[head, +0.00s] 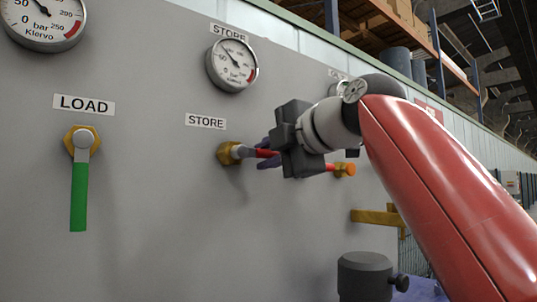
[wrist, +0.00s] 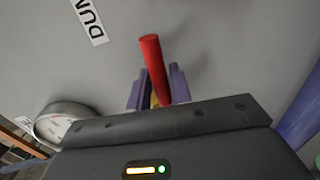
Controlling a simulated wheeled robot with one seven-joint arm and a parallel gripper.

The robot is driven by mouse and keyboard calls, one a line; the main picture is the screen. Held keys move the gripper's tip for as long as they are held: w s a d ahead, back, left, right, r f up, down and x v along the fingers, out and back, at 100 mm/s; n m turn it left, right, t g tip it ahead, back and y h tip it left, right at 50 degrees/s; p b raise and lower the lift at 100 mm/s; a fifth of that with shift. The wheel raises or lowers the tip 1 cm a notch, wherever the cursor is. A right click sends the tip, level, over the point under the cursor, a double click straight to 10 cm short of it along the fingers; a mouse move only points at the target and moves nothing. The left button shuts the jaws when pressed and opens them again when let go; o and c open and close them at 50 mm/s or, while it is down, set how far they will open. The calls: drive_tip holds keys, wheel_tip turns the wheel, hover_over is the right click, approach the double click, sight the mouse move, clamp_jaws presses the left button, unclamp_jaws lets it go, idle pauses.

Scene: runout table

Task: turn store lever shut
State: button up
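The store lever (head: 267,153) has a grey stem and red grip on a brass hub (head: 228,153), below the lower STORE label (head: 205,121). It points right, nearly level, across the grey panel. My gripper (head: 268,153) is at the lever, with one purple finger above and one below it; its dark body hides the middle of the grip. In the wrist view the red grip (wrist: 152,65) runs between the purple fingers of my gripper (wrist: 160,88). The fingers look open around it, with a small gap at the left; contact at the right is unclear.
The LOAD lever (head: 79,195), green, hangs straight down at the left. A STORE gauge (head: 232,64) is above. Another brass hub (head: 345,170) is close right of my gripper. A brass fitting (head: 378,217) and a dark cylinder (head: 364,276) are lower right.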

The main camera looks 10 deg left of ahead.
drive_tip(key=shift+o, duration=1.1)
drive_tip(key=b+v, duration=0.1)
drive_tip(key=v, duration=0.6)
drive_tip(key=shift+s+d+b, duration=0.25)
drive_tip(key=shift+d+b, duration=0.05)
drive_tip(key=shift+r, duration=0.1)
